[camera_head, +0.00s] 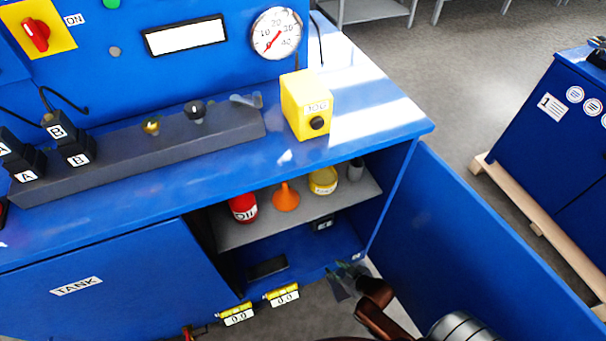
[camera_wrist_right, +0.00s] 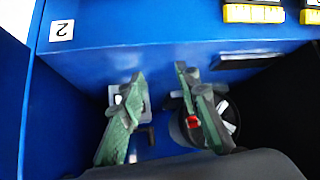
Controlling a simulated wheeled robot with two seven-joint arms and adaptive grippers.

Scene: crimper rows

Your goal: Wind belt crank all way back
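My right gripper (camera_head: 346,272) comes in from the bottom right in the head view, at the lower front edge of the open cabinet. In the right wrist view, the two green fingers of this gripper (camera_wrist_right: 158,76) stand apart with blue panel between their tips and nothing clearly held. Behind and beside the fingers are a pale plate with a short dark bar (camera_wrist_right: 148,132) and a round dark part (camera_wrist_right: 186,125) with a red spot. I cannot tell whether either is the belt crank; the fingers partly hide both. My left gripper is not in view.
The cabinet shelf (camera_head: 235,236) holds a red oil can (camera_head: 243,207), an orange funnel (camera_head: 286,197) and a yellow tin (camera_head: 323,180). The open blue door (camera_head: 470,240) stands right of my arm. Two yellow counters (camera_head: 237,314) (camera_head: 283,294) sit along the lower front edge.

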